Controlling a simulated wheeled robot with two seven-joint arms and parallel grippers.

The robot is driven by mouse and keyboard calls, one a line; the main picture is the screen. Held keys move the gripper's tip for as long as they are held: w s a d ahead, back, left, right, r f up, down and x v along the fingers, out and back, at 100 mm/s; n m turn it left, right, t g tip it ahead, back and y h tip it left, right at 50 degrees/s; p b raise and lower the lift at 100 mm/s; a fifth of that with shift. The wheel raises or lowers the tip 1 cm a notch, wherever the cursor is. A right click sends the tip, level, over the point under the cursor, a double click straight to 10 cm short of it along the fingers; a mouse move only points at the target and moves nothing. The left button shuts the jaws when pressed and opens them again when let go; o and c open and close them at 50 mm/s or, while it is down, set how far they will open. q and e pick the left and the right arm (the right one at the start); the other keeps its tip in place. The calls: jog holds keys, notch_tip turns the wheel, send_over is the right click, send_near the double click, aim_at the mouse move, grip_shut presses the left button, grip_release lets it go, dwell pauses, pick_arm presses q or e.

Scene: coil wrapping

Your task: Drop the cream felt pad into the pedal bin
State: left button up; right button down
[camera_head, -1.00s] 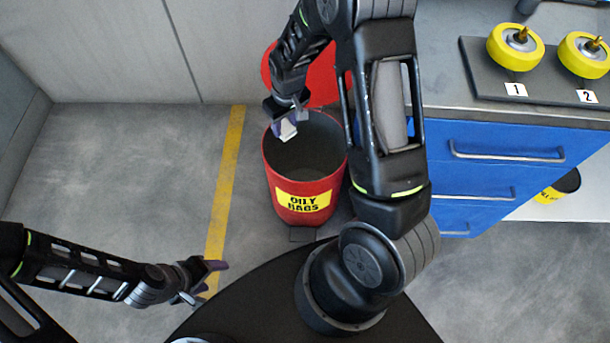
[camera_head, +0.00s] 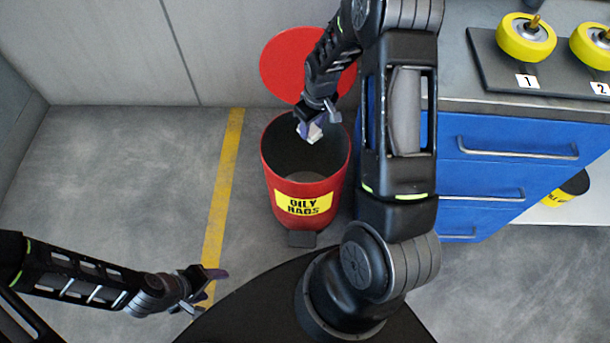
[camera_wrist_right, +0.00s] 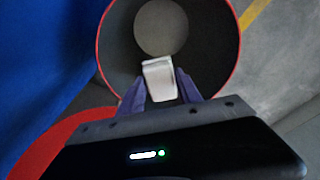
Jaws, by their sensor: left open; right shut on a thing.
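The cream felt pad (camera_head: 314,132) is held between the purple fingers of my right gripper (camera_head: 310,124), which is shut on it. In the right wrist view the pad (camera_wrist_right: 159,80) shows as a small pale block between the fingertips (camera_wrist_right: 160,92), over the bin's opening. The pedal bin (camera_head: 308,202) is red with a yellow "OILY RAGS" label; its red lid (camera_head: 290,62) stands open at the back. Its dark inside and lighter round floor (camera_wrist_right: 162,27) show in the right wrist view. My left gripper (camera_head: 207,289) is open and empty at lower left, away from the bin.
A blue drawer cabinet (camera_head: 510,150) stands right of the bin, with a grey plate (camera_head: 490,75) and yellow wheels (camera_head: 526,38) on top. A yellow-labelled dark container (camera_head: 567,188) sits on a low shelf. A yellow floor line (camera_head: 222,190) runs left of the bin.

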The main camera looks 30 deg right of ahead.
jog(key=shift+f+b, duration=1.05)
jog(key=shift+f, duration=0.85)
jog(key=c, duration=0.7)
grip_release()
jog(key=shift+c, duration=0.2)
jog(key=r, duration=0.5)
jog(key=s+r+p, duration=0.1)
jog(key=r, duration=0.1)
jog(key=shift+d+r, duration=0.1)
jog(key=shift+r, duration=0.3)
jog(key=shift+w, duration=0.1)
